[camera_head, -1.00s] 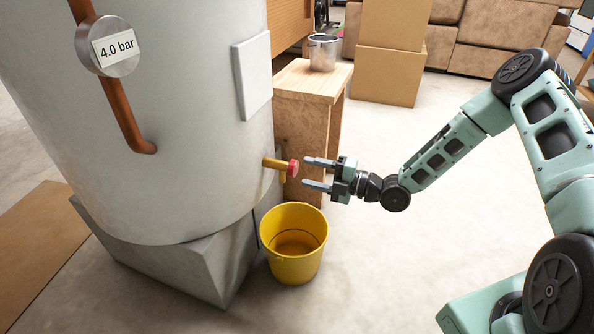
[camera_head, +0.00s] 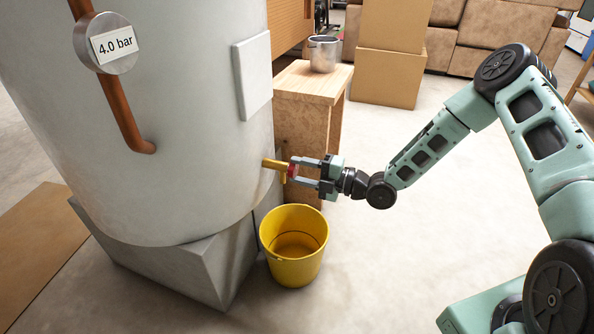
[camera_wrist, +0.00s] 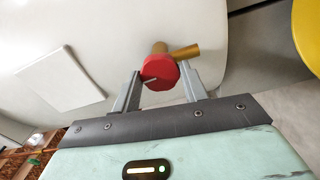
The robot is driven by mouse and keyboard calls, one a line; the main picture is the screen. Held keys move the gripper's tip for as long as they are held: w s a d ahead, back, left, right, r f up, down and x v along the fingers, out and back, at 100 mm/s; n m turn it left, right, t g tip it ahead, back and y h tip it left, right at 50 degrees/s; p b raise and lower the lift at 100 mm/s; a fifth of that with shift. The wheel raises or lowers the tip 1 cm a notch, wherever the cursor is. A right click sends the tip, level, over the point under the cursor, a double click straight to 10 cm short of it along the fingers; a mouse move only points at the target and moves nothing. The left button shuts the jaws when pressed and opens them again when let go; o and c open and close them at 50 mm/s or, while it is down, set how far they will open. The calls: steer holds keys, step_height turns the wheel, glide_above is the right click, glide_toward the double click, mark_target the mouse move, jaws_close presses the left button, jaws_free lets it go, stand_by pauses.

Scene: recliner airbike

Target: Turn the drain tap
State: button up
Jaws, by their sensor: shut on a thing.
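The drain tap is a brass fitting (camera_head: 274,164) low on the side of the pale tank (camera_head: 190,120), with a red knob (camera_wrist: 159,72) on its outer end. My gripper (camera_head: 293,170) has come in from the right and is shut on the red knob, one finger on each side. In the wrist view the fingers (camera_wrist: 160,86) flank the knob, which carries a pale line on its face. The brass spout (camera_wrist: 186,52) points to the upper right there. A yellow bucket (camera_head: 294,218) stands on the floor below the tap.
A wooden stand (camera_head: 310,92) with a metal pot (camera_head: 324,54) is close behind my gripper. A gauge (camera_head: 108,45) reading 4.0 bar is on the copper pipe (camera_head: 124,115). Cardboard boxes (camera_head: 388,75) stand at the back.

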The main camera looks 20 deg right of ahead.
steer(key=shift+f+n+b, duration=0.15)
steer(key=shift+n+b, duration=0.35)
steer(key=shift+n, duration=0.9)
steer(key=shift+f+n+b, duration=0.1)
steer(key=shift+n+b, duration=0.65)
steer(key=shift+n, duration=0.15)
steer(key=shift+n+b, duration=0.35)
steer(key=shift+n, duration=0.15)
steer(key=shift+r, duration=0.2)
